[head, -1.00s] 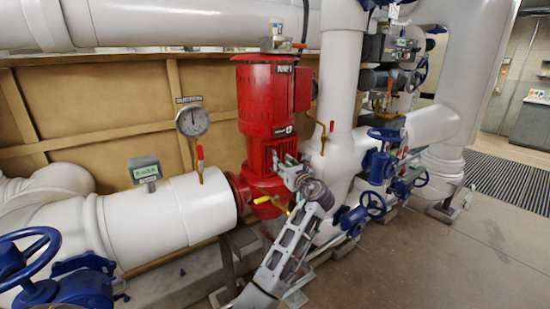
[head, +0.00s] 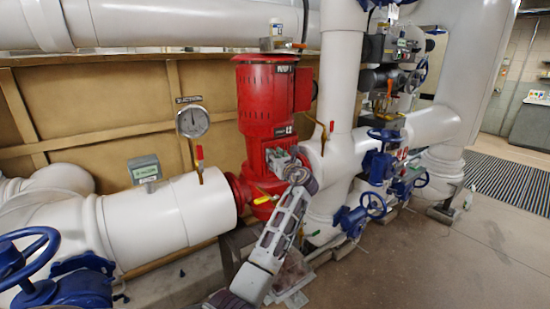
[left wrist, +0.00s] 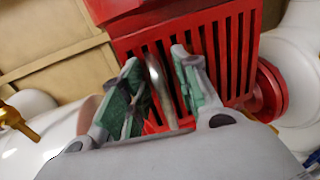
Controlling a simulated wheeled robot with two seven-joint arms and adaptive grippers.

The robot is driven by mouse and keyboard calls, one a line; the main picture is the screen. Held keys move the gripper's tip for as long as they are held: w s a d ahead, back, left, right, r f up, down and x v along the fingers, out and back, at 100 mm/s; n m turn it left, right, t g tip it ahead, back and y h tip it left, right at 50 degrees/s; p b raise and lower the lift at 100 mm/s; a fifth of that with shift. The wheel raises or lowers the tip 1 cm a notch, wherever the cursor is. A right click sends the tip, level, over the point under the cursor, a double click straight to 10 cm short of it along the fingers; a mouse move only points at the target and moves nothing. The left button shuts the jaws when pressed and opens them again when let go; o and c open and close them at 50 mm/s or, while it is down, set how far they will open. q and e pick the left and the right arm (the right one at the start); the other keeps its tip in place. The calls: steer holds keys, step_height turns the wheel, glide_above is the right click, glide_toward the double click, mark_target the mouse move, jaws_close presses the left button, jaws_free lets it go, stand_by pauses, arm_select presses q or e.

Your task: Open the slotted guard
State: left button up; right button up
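The slotted guard (left wrist: 228,42) is a red panel with dark parallel slots, in front of my gripper in the left wrist view. It belongs to the lower part of the red pump (head: 268,98); in the head view my gripper covers much of that area. A curved metal bar handle (left wrist: 158,82) stands out from the guard. My left gripper (left wrist: 158,80) is open, with green-padded fingers on either side of the handle. The handle looks closer to the left-hand finger; contact is unclear. The gripper also shows in the head view (head: 280,157). My right gripper is not in view.
White pipes (head: 165,222) flank the pump. Blue handwheels (head: 373,205) stand at right.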

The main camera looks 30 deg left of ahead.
arm_select(q)
steer(key=shift+c, duration=0.3)
jaws_close()
steer(key=shift+d, duration=0.25)
